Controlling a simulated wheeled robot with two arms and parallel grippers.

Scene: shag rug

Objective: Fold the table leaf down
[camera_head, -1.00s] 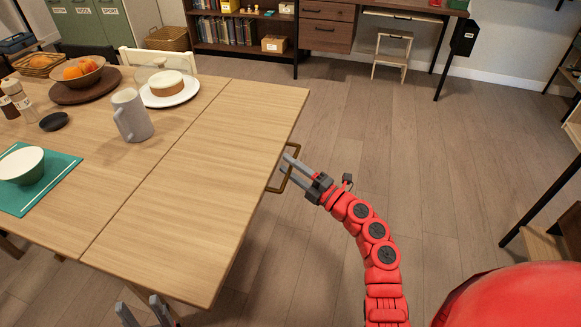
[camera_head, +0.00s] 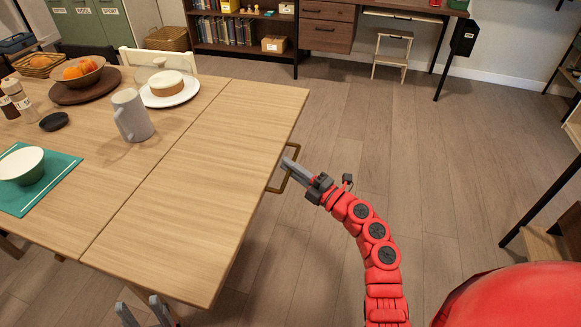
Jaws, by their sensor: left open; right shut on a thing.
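The table leaf (camera_head: 200,190) is the right-hand section of the wooden table. It lies level with the main tabletop (camera_head: 92,182), along a seam. A brass handle (camera_head: 294,151) stands out from the leaf's right edge. My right gripper (camera_head: 287,166) is shut on the handle, with its fingers closed around the bar. My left gripper (camera_head: 140,306) is open and empty at the bottom of the view, beside the leaf's near edge; part of it is cut off by the frame.
The leaf's top is bare. The floor right of the table is clear.

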